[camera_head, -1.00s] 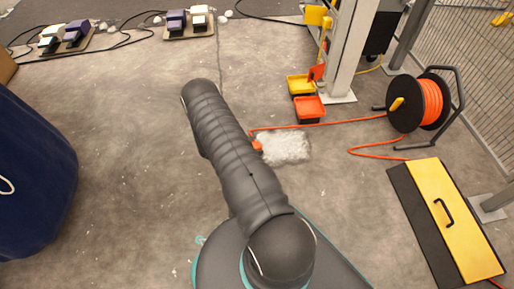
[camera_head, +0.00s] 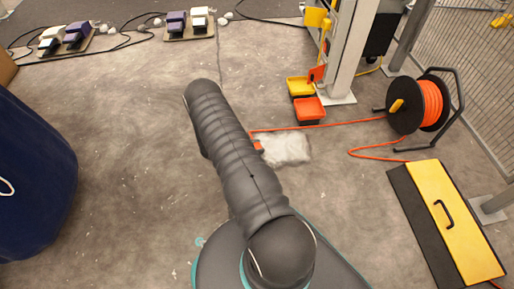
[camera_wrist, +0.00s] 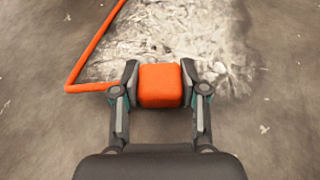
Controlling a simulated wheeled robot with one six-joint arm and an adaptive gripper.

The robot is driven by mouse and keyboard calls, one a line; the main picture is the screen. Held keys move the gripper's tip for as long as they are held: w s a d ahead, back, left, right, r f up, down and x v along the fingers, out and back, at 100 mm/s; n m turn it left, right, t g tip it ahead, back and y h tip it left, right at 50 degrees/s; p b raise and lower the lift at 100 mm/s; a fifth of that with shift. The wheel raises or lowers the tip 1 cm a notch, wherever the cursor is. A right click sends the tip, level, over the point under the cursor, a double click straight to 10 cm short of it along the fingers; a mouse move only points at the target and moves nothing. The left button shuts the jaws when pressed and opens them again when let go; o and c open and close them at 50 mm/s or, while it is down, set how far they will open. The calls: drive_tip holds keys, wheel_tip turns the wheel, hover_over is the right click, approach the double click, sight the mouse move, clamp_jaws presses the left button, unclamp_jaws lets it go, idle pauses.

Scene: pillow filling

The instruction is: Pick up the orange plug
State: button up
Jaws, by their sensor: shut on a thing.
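The orange plug (camera_wrist: 160,86) is a small block with rounded edges in the wrist view. My gripper (camera_wrist: 160,84) has one finger against each side of it and is shut on it. An orange cable (camera_wrist: 88,66) bends beside the left finger and runs up out of the wrist view. In the head view my arm covers the gripper and most of the plug. Only a small orange part of the plug (camera_head: 258,146) shows at the arm's right edge, next to a white fluffy patch (camera_head: 288,148) on the floor.
The cable leads right to an orange cable reel (camera_head: 430,105) on a black stand. Yellow and red bins (camera_head: 309,110) stand by a grey post. A yellow and black case (camera_head: 452,215) lies at right. A dark blue bag (camera_head: 35,175) is at left.

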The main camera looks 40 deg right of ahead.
sight(257, 146)
wheel_tip(257, 146, up, 4)
drive_tip(key=shift+r+p, duration=0.15)
drive_tip(key=shift+p, duration=0.35)
drive_tip(key=s+d+r+p, duration=0.2)
drive_tip(key=s+d+r, duration=0.45)
drive_tip(key=s, duration=0.25)
drive_tip(key=shift+w+a+r, duration=0.45)
drive_tip(key=shift+w+a, duration=0.05)
drive_tip(key=shift+a, duration=0.2)
drive_tip(key=shift+w+a+r, duration=0.45)
drive_tip(key=shift+w+a, duration=0.05)
drive_tip(key=shift+a, duration=0.15)
